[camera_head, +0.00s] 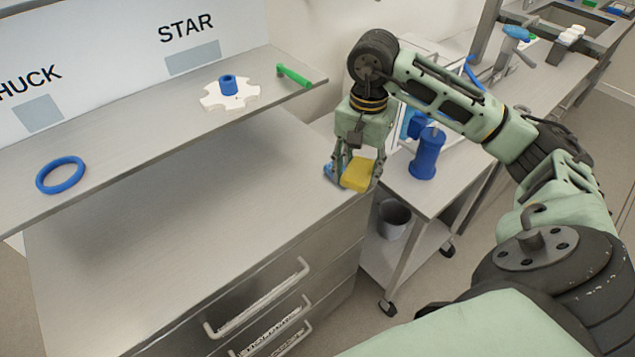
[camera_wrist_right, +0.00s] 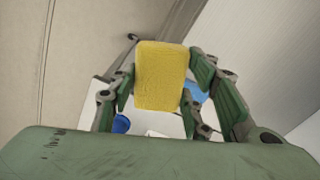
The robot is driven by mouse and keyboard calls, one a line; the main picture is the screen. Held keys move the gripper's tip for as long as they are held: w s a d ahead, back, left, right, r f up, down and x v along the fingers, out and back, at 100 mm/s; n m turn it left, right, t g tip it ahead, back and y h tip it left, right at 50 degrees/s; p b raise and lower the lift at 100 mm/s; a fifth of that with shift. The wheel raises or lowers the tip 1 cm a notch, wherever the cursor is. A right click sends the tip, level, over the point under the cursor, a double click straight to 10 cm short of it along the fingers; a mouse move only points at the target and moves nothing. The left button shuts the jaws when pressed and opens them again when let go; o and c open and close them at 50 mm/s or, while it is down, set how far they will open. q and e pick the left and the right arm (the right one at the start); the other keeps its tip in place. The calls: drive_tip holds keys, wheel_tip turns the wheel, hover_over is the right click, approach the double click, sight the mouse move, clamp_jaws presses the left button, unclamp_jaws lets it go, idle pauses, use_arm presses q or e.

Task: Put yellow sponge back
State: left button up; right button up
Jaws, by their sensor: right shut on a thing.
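The yellow sponge (camera_head: 358,174) is held in my right gripper (camera_head: 357,172), near the right front corner of the metal counter in the head view. In the right wrist view the sponge (camera_wrist_right: 160,76) sits between the two green fingers of the right gripper (camera_wrist_right: 163,82), which are shut on it. A blue thing (camera_head: 331,174) shows just left of the sponge and is partly hidden by the gripper. I cannot tell whether the sponge touches the counter. My left gripper is not in view.
The drawer counter (camera_head: 190,225) has a clear top. A wheeled cart (camera_head: 455,178) on the right carries a blue cylinder (camera_head: 427,155). A grey bin (camera_head: 393,219) stands on its lower shelf.

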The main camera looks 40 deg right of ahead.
drive_tip(key=w+a+f+p, duration=0.2)
drive_tip(key=w+a, duration=0.1)
drive_tip(key=w, duration=0.1)
drive_tip(key=p, duration=0.2)
hover_over(311, 197)
wheel_tip(311, 197, down, 4)
drive_tip(key=shift+f, duration=0.1)
drive_tip(key=shift+w+f, duration=0.1)
drive_tip(key=shift+f, duration=0.05)
drive_tip(key=shift+a+f, duration=0.1)
drive_tip(key=shift+f, duration=0.25)
wheel_tip(311, 197, down, 3)
drive_tip(key=shift+f+p, duration=0.15)
drive_tip(key=shift+p, duration=0.45)
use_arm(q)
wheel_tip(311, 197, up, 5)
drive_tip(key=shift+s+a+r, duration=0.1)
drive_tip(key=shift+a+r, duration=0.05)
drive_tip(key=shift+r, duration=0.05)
